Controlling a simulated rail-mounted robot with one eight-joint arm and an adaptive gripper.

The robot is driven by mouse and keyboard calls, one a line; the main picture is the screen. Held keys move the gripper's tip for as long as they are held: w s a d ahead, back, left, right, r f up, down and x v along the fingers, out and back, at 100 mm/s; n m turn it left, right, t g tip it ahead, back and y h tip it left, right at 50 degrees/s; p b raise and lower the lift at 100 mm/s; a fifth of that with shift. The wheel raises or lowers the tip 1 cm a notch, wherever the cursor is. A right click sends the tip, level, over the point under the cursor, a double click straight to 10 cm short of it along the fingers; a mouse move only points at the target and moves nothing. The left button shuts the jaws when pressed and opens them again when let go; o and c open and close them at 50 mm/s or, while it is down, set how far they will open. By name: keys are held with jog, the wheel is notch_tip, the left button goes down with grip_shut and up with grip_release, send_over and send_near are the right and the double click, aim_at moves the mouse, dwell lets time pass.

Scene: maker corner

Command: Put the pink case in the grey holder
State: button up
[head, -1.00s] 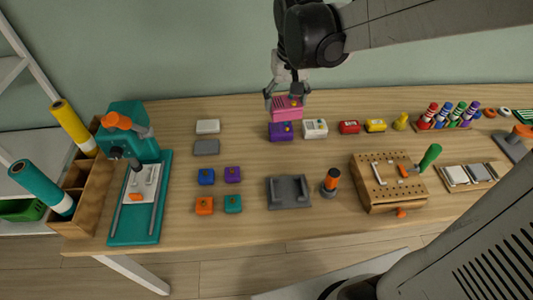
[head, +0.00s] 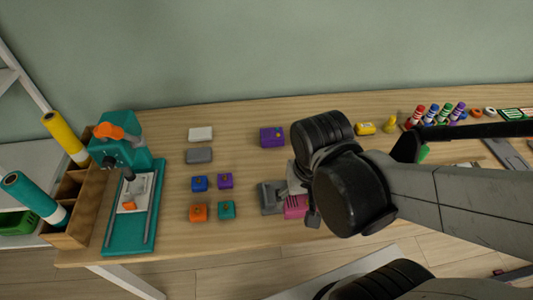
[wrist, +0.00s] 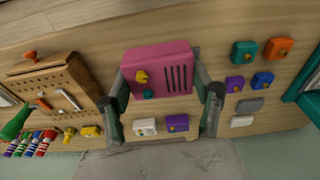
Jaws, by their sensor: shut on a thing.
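The pink case (wrist: 150,60) is between the two fingers of my gripper (wrist: 163,100), with its slots and its yellow and teal knobs facing the wrist camera. In the head view a corner of the pink case (head: 295,207) shows under my wrist, over or beside the right part of the grey holder (head: 268,198). The left part of the holder is visible and the rest is covered by the case and my arm. The holder is hidden in the wrist view. I cannot tell whether the case touches it.
A purple case (head: 272,137) stands behind, with a white one (wrist: 145,126) beside it. Small coloured blocks (head: 199,183) lie left of the holder. A pegboard box (wrist: 55,88) stands to its right, hidden by my arm in the head view. A teal press (head: 125,150) stands far left.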

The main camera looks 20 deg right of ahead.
jog(key=w+f+b, duration=0.1)
jog(key=w+f, duration=0.1)
jog(key=w, duration=0.1)
jog(key=w+f+b, duration=0.1)
jog(key=w+f, duration=0.1)
jog(key=w, duration=0.1)
jog(key=w+f+b, duration=0.1)
jog(key=w+f, duration=0.1)
jog(key=w, duration=0.2)
jog(key=shift+w+a+f, duration=0.1)
jog(key=shift+f, duration=0.05)
jog(key=shift+f+b, duration=0.8)
jog(key=shift+f, duration=1.1)
jog(key=shift+f, duration=0.25)
jog(key=o, duration=1.2)
jog(key=shift+r, duration=0.1)
jog(key=shift+r, duration=0.1)
jog(key=s+r+n+t+p, duration=0.1)
jog(key=s+r+t+p, duration=0.1)
jog(key=r, duration=0.9)
jog(key=s+r+n+t+p, duration=0.1)
jog(key=s+r+t, duration=0.1)
jog(key=r, duration=1)
jog(key=shift+t+p, duration=0.4)
jog(key=shift+t, duration=0.3)
